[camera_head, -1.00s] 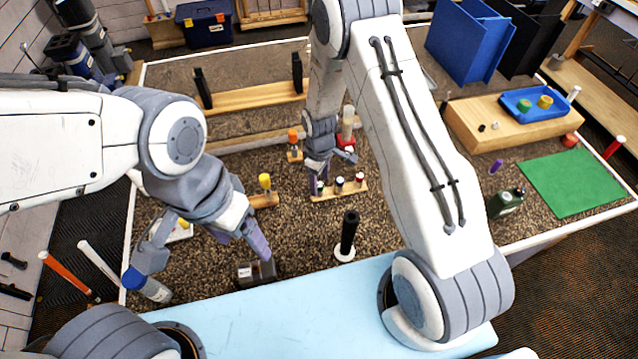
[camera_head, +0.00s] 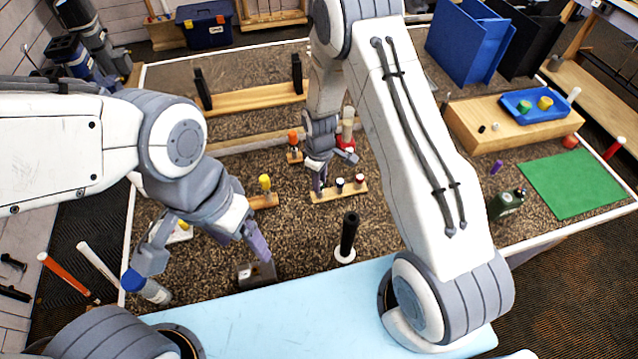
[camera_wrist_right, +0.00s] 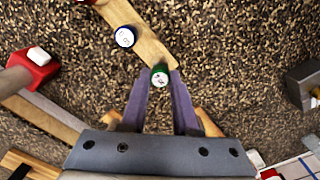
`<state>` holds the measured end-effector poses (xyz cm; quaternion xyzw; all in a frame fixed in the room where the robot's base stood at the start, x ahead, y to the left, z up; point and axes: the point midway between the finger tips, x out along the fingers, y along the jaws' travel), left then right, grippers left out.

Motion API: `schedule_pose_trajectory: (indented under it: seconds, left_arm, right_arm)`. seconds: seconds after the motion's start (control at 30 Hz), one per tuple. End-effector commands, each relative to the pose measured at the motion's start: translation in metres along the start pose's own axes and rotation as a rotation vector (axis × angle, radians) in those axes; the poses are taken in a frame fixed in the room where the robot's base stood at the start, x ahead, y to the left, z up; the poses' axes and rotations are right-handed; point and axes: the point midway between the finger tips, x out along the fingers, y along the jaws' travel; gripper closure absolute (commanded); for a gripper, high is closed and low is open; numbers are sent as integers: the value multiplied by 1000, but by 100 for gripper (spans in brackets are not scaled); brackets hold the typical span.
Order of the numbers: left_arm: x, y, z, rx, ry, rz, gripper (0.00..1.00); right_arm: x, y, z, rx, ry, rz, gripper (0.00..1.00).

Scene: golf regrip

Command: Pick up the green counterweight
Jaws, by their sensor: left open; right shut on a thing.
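The green-topped counterweight (camera_wrist_right: 160,76) is between the fingertips of my right gripper (camera_wrist_right: 160,84) in the right wrist view. The gripper is shut on it. It appears at the end of the small wooden rack (camera_wrist_right: 150,48); I cannot tell whether it is clear of the rack. In the head view my right gripper (camera_head: 319,186) is at the left end of the rack (camera_head: 328,196) and hides the green top. My left gripper (camera_head: 205,250) is open and empty, its fingers wide apart above the front left of the bench.
A blue-topped counterweight (camera_head: 340,184) and a red one (camera_head: 360,180) stand on the same rack. A black grip (camera_head: 348,234) stands upright on a white base nearby. A small grey block (camera_head: 257,274) lies below the left gripper. A green mat (camera_head: 572,184) lies at right.

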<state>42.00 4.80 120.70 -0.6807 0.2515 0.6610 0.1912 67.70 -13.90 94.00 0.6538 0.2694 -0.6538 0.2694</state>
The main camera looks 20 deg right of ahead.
Motion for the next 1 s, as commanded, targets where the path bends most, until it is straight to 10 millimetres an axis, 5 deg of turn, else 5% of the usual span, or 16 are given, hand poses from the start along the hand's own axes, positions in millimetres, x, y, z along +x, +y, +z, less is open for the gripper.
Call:
schedule_pose_trajectory:
  seconds: [0.23,0.7,1.0]
  left_arm:
    - [18,-1,1,-3,0,0,25]
    - [48,-4,3,-3,0,0,25]
    - [51,-4,3,-2,0,0,25]
  right_arm:
    - [-30,1,-1,0,5,4,100]
    - [-89,39,90,5,2,2,100]
    - [-101,46,108,0,0,0,100]
